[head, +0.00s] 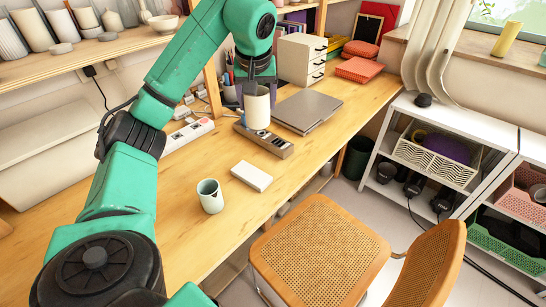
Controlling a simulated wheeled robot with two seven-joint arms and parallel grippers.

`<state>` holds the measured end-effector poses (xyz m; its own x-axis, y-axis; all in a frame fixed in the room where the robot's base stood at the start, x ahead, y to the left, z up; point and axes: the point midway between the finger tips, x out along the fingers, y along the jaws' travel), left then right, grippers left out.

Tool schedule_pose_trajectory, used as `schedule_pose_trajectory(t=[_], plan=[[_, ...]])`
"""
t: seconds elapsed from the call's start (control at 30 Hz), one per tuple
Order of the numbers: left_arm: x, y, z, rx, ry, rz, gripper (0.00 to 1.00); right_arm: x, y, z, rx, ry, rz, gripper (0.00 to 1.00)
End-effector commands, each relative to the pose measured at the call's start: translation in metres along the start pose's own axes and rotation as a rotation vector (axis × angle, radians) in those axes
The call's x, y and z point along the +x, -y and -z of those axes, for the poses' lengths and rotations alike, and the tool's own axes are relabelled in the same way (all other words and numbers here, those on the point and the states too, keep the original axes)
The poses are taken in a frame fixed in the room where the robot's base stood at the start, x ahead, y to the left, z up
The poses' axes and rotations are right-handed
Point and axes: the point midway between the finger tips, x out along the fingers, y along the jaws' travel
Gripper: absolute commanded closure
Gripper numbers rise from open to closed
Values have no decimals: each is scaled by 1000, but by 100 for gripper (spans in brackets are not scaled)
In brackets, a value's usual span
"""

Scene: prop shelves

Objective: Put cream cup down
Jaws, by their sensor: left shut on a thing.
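The cream cup (257,111) is upright in my left gripper (259,84), whose jaws are shut on it from above. The gripper hides the cup's upper part. The cup appears over the back left end of a grey bar-like device (268,141) on the wooden desk (180,235). I cannot tell whether its base touches anything. My right gripper is not in view.
A pale mug (210,196) and a white block (252,176) stand nearer on the desk. A power strip (188,136) lies left of the cup, a closed laptop (307,110) right. A cane chair (318,250) stands in front.

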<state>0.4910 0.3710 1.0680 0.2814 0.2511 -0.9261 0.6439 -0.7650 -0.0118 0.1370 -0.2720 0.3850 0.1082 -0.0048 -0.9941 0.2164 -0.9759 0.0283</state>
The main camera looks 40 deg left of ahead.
Motion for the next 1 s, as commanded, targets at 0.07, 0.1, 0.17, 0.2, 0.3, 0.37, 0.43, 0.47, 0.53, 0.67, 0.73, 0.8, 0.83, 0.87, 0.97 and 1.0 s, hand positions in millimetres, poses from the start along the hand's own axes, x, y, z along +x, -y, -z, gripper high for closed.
schedule_pose_trajectory(t=[0.07,0.1,0.17,0.2,0.3,0.37,0.43,0.47,0.53,0.67,0.73,0.8,0.83,0.87,0.97,1.0], plan=[[15,0,-6,3,3,1,90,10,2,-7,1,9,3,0],[26,0,-11,3,4,3,90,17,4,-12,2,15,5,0],[43,1,-18,2,5,5,90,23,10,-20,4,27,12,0],[55,2,-23,2,5,7,90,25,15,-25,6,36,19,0],[85,2,-36,2,5,7,90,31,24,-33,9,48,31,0],[103,1,-44,4,6,6,90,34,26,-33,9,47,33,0],[122,1,-52,2,5,6,90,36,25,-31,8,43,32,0],[130,1,-54,2,4,5,90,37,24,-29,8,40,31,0],[142,1,-59,1,2,3,90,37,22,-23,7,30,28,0],[161,1,-68,1,3,3,90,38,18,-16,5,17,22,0],[173,1,-73,1,3,2,90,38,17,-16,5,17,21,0],[182,1,-76,1,1,2,90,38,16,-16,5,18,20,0],[184,0,-76,1,0,1,90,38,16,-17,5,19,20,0],[184,0,-76,0,0,0,90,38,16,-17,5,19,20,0],[184,0,-76,0,-1,-1,90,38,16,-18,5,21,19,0],[184,0,-76,0,-1,-1,90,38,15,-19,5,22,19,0]])
